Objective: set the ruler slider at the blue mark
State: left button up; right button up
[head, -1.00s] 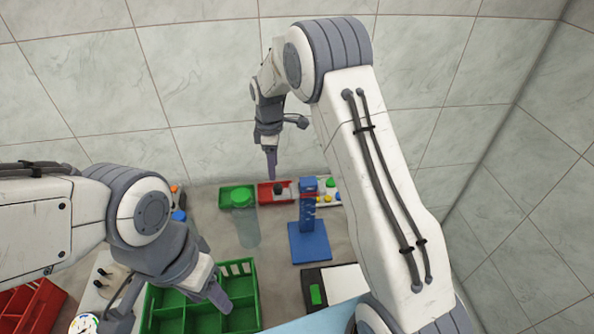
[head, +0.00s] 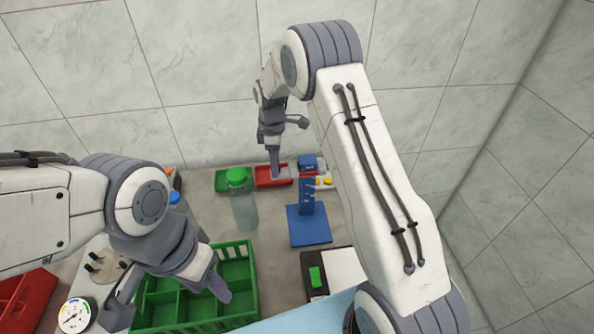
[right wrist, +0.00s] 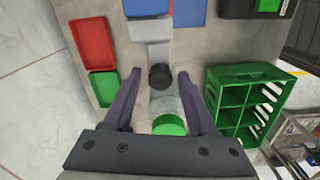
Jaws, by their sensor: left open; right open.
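I cannot make out a ruler slider or a blue mark for certain. A blue stand (head: 309,228) with a blue upright and small red parts is at the back middle in the head view. In the right wrist view, a round black knob (right wrist: 160,76) lies between my right fingers, beside pale grey parts (right wrist: 149,30); contact cannot be told. My right gripper (head: 275,172) is open, pointing down by the red tray, left of the stand's upright. It also shows in the right wrist view (right wrist: 159,80). My left gripper (head: 170,300) is open above the green crate, far from the stand.
A clear bottle with a green cap (head: 238,177) stands near my right gripper. A red tray (head: 262,178) and a green tray (right wrist: 104,88) lie at the back. A green divided crate (head: 244,268) and a dial gauge (head: 74,315) are at the front left.

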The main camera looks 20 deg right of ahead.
grip_shut()
jog(key=shift+f, duration=0.1)
jog(key=shift+f, duration=0.1)
jog(key=shift+f+b, duration=1.95)
jog(key=shift+f, duration=1.2)
grip_release()
